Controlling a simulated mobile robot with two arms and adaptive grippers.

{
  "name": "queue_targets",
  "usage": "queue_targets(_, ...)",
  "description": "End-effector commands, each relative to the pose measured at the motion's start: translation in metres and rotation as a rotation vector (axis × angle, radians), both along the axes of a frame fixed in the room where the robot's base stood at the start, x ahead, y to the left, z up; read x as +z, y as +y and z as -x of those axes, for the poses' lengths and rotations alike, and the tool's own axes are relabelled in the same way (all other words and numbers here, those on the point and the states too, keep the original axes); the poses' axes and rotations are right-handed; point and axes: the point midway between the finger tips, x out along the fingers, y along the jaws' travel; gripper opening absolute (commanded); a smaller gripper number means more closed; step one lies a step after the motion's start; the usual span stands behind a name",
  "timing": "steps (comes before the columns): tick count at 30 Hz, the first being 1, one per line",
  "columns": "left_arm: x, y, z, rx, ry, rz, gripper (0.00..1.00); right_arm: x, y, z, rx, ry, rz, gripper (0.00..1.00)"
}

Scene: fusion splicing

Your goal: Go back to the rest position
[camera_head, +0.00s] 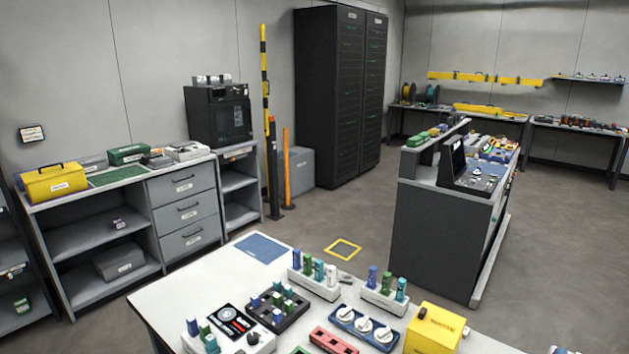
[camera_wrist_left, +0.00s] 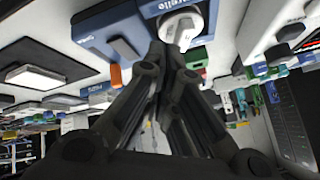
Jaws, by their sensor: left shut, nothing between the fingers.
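My left gripper (camera_wrist_left: 168,62) shows in the left wrist view. Its two dark fingers come together at the tips, with nothing between them. A blue device (camera_wrist_left: 125,35) with a white round knob (camera_wrist_left: 181,25) appears just past the fingertips. I cannot tell whether the fingertips touch the knob. Neither gripper shows in the head view, and my right gripper is in no view.
In the head view, a white table (camera_head: 185,290) holds a blue block with white dials (camera_head: 364,327), a yellow box (camera_head: 434,330) and white racks of coloured pieces (camera_head: 315,278). A grey console (camera_head: 440,235) stands behind it. Open floor (camera_head: 330,215) lies between the furniture.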

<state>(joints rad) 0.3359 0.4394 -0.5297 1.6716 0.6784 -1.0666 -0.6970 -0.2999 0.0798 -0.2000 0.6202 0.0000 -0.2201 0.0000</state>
Motion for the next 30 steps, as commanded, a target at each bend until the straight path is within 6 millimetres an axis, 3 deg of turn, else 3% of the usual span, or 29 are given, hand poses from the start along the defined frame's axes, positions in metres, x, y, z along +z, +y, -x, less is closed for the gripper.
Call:
queue_targets(1,-0.008,-0.009,0.026,0.03,0.038,0.021,0.0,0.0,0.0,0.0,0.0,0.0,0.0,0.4)
queue_targets(7,-0.021,-0.011,0.109,0.225,0.172,0.063,0.0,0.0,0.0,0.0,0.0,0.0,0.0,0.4)
queue_targets(15,-0.018,0.027,0.203,0.577,0.317,0.072,0.0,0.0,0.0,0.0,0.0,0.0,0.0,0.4)
queue_targets(27,-0.002,0.082,0.286,0.943,0.419,0.038,0.0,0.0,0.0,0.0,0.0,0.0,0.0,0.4)
queue_targets(29,0.001,0.09,0.298,0.994,0.43,0.029,0.0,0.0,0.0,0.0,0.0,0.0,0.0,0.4)
queue_targets(30,-0.01,0.088,0.292,0.987,0.433,0.027,0.0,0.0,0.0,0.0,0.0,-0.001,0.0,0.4)
